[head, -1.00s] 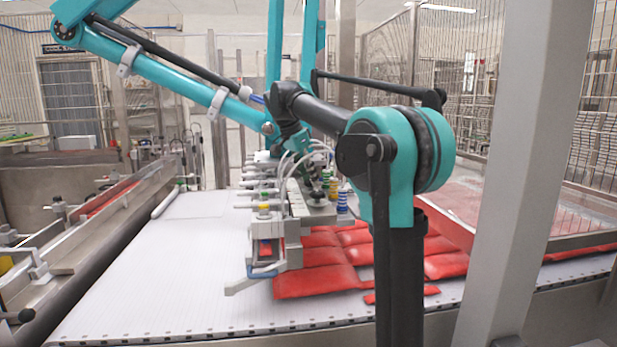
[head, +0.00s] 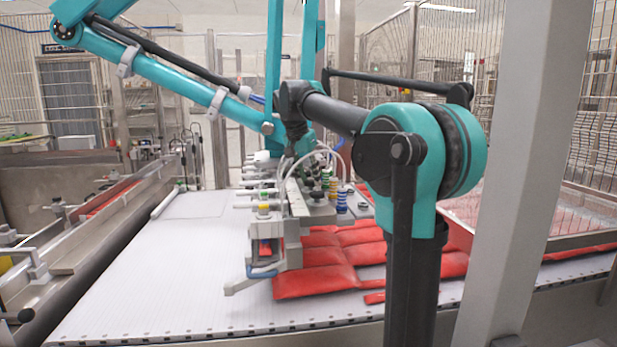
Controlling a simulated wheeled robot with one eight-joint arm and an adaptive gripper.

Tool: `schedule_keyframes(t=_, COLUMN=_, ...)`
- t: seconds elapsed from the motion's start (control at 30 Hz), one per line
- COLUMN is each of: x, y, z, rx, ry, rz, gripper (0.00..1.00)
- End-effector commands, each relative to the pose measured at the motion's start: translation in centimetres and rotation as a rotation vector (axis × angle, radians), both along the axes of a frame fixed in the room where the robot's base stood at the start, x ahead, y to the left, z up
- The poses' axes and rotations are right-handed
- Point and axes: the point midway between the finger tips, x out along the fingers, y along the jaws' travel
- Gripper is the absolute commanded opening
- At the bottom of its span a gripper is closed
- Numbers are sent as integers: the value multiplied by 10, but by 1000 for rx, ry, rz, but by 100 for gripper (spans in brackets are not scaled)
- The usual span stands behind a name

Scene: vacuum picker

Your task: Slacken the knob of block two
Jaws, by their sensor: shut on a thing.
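The vacuum picker head (head: 293,245) is a grey bar with several blocks. It hangs over the white belt (head: 170,265), in the middle of the head view. The blocks carry side tubes and coloured bellows: yellow, green and blue. My gripper (head: 289,164) is small and dark, at the far upper part of the picker head, pointing down among the blocks. It is shut on a small knob there. The knob is hidden by the fingers and hoses, and I cannot make out which block it belongs to. Small dark knobs (head: 317,193) show on a nearer block.
Red flat packs (head: 318,281) lie on the belt under and right of the head. The picker's teal arms (head: 175,80) and clear hoses surround my wrist. A grey post (head: 525,170) stands at the right. The belt's left part is clear.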

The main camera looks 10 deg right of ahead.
Motion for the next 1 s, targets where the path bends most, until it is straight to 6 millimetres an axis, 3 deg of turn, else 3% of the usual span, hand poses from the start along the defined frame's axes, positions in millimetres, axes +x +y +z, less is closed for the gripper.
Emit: schedule_keyframes(t=1.0, x=-2, y=-11, z=0, rx=2, ry=-1, rz=961, gripper=6)
